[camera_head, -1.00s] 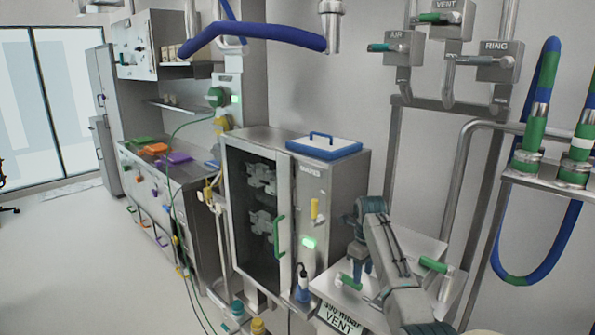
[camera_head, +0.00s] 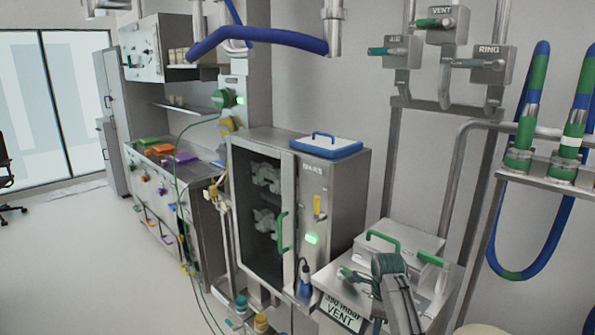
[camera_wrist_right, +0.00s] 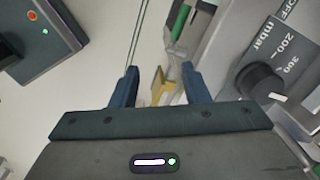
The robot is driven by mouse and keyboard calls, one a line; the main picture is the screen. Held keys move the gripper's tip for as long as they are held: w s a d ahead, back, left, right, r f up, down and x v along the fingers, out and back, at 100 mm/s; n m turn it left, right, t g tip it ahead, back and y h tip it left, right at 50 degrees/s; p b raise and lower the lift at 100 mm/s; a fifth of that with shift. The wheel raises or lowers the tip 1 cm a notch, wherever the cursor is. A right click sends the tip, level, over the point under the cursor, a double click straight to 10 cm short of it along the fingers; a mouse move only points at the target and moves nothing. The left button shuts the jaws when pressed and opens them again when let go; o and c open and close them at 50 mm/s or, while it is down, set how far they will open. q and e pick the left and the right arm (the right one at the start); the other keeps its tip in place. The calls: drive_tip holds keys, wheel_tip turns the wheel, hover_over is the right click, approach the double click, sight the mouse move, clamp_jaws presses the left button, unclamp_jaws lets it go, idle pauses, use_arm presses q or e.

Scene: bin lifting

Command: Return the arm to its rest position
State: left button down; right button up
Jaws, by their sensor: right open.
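My right arm (camera_head: 397,295) comes up from the lower edge of the head view, in front of the steel bench unit with the "VENT" label (camera_head: 340,312). My left arm and gripper are not in view.
A steel lid with a green handle (camera_head: 383,240) is behind my arm. A glass-door cabinet (camera_head: 310,190) stands left of it. The wrist view shows a black dial (camera_wrist_right: 262,82) at right and a dark button box (camera_wrist_right: 40,40) upper left. Open floor lies at left.

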drive_tip(key=s+d+f+n, duration=0.1)
drive_tip(key=s+f+n, duration=0.25)
drive_tip(key=s, duration=0.35)
drive_tip(key=s+d+f+n+t, duration=0.1)
drive_tip(key=s+d+f+n, duration=0.2)
drive_tip(key=s, duration=0.4)
drive_tip(key=s+f+n, duration=0.4)
drive_tip(key=s, duration=0.2)
drive_tip(key=s+r+n+t, duration=0.15)
drive_tip(key=s+n, duration=0.25)
drive_tip(key=s, duration=0.5)
drive_tip(key=s+d+r+n, duration=0.1)
drive_tip(key=s+r+n, duration=0.25)
drive_tip(key=s, duration=0.45)
drive_tip(key=s+r+n+t, duration=0.1)
drive_tip(key=s+r+n, duration=0.1)
drive_tip(key=s+n, duration=0.5)
wheel_tip(320, 180, down, 34)
drive_tip(key=s+d+m+g+b, duration=0.2)
drive_tip(key=d, duration=0.1)
drive_tip(key=s+d+f+g, duration=0.1)
drive_tip(key=s+f, duration=1.7)
drive_tip(key=shift+f+m+h+b, duration=0.15)
drive_tip(key=shift+m+h+b, duration=0.15)
drive_tip(key=shift+h+b, duration=0.15)
drive_tip(key=shift+s, duration=0.1)
drive_tip(key=shift+c, duration=0.4)
